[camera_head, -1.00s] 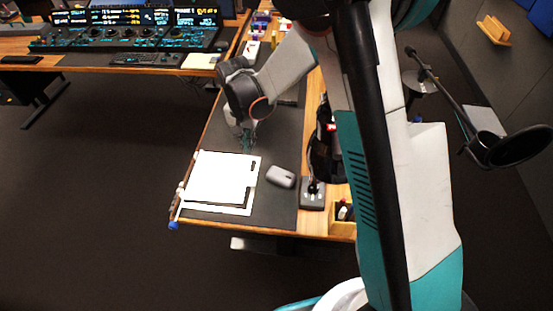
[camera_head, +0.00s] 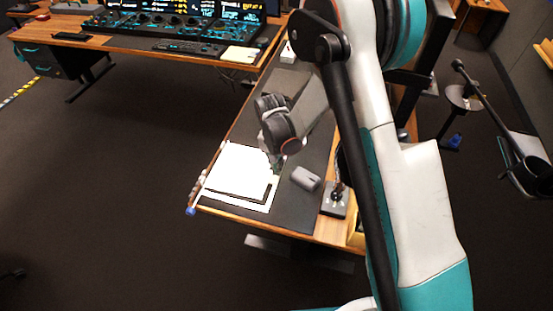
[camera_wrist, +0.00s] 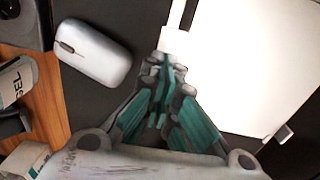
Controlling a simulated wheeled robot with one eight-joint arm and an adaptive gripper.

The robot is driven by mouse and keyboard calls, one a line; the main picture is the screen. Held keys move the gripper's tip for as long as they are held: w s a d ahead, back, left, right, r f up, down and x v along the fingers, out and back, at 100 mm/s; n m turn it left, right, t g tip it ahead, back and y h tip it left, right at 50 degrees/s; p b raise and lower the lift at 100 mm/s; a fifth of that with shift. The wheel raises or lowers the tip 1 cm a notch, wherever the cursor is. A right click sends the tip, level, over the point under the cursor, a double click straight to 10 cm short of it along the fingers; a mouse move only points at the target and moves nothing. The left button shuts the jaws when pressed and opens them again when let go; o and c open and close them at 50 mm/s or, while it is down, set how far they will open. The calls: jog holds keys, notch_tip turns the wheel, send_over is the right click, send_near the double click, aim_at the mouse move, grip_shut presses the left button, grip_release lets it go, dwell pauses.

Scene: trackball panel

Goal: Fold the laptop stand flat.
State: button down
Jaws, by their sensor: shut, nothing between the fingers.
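The laptop stand (camera_head: 236,166) is a white panel at the near left end of the desk in the head view, with a dark L-shaped gap near its front right corner. It also fills the right of the wrist view (camera_wrist: 255,60), with a small tab at its lower edge. I cannot tell how far the panel is raised from its base. My gripper (camera_head: 276,168) is at the stand's right edge in the head view. In the wrist view its teal-lined fingers (camera_wrist: 167,68) are shut and empty, beside the panel's edge. Contact with the panel is unclear.
A grey mouse (camera_head: 306,178) lies on the dark desk mat (camera_head: 295,208), right of the stand. A joystick box (camera_head: 335,200) stands further right. A blue-tipped item (camera_head: 191,211) is at the desk's left corner. Dark mat is clear in front of the mouse.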

jog(key=shift+f, duration=0.6)
jog(key=shift+f, duration=0.1)
jog(key=f+b, duration=0.2)
jog(key=shift+s+d+f, duration=0.1)
jog(key=shift+d+f, duration=0.15)
jog(key=shift+f, duration=0.05)
jog(key=shift+s, duration=0.1)
jog(key=shift+d+r, duration=0.1)
jog(key=shift+r, duration=0.5)
notch_tip(320, 180, up, 13)
jog(key=p, duration=0.4)
